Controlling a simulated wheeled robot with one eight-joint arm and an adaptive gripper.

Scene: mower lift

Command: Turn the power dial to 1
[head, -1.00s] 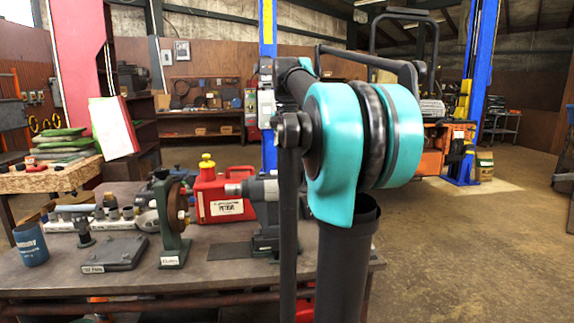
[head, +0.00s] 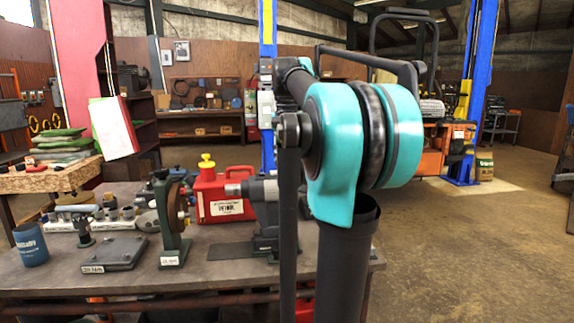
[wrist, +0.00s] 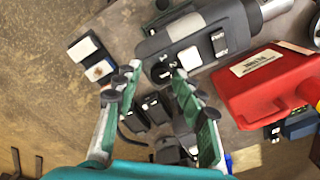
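In the wrist view, a grey machine (wrist: 200,28) with a cylindrical end lies beyond my fingers. A small dark round dial (wrist: 160,73) with white marks sits at its near end. My gripper (wrist: 154,77) is open, with one green-and-grey finger on each side of the dial. I cannot tell whether the fingertips touch it, nor clearly read its setting. In the head view, the grey machine (head: 266,192) stands on the bench, partly behind my arm; the dial and my gripper cannot be made out there.
A red petrol can (head: 224,192) stands beside the machine; it also shows in the wrist view (wrist: 270,85). The workbench (head: 130,279) also holds a green stand (head: 172,225), a flat grey plate scale (head: 115,253) and a blue cup (head: 30,245). Open floor lies to the right.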

